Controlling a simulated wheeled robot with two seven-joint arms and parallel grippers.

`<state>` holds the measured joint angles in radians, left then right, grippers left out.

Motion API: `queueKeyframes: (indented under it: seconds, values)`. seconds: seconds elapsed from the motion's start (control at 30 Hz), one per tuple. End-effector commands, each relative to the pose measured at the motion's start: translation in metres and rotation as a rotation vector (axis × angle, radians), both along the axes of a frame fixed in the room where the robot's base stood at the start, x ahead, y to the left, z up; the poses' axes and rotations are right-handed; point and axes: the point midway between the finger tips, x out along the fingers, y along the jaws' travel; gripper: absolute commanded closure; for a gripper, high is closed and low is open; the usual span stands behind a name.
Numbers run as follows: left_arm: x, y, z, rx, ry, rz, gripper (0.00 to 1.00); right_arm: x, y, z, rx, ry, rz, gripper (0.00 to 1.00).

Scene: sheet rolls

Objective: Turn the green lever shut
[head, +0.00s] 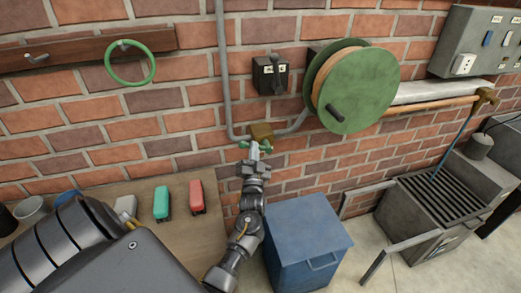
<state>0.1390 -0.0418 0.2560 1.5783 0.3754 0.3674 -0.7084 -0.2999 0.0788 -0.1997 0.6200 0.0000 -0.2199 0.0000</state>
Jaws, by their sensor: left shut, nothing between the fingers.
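The green lever (243,145) is on a brass valve (261,131) in the grey wall pipe, low on the brick wall. Green shows on both sides of my gripper's tip; the middle of the lever is hidden, so I cannot tell its exact angle. My left gripper (256,152) points up at the lever from below. It is shut with nothing between its fingers, and its tip is at or just in front of the lever; I cannot tell whether they touch. My right gripper is not in view.
A green hose reel (358,88) and a black switch box (270,75) are on the wall near the valve. A blue bin (305,240) stands right of my forearm. A wooden bench (178,235) with staplers is at left, a grated sink (440,200) at right.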

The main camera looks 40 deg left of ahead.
Motion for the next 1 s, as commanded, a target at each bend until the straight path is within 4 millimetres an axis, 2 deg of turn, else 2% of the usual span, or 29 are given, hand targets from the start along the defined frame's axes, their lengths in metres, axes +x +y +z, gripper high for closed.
queueKeyframes:
  seconds: [0.4, 1.0]
  values:
    - [-0.007, 0.006, -0.018, 0.001, 0.003, 0.004, 1.00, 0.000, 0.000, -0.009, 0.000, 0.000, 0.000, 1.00]
    - [-0.007, 0.005, -0.024, 0.001, 0.004, 0.002, 1.00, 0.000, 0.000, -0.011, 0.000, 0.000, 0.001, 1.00]
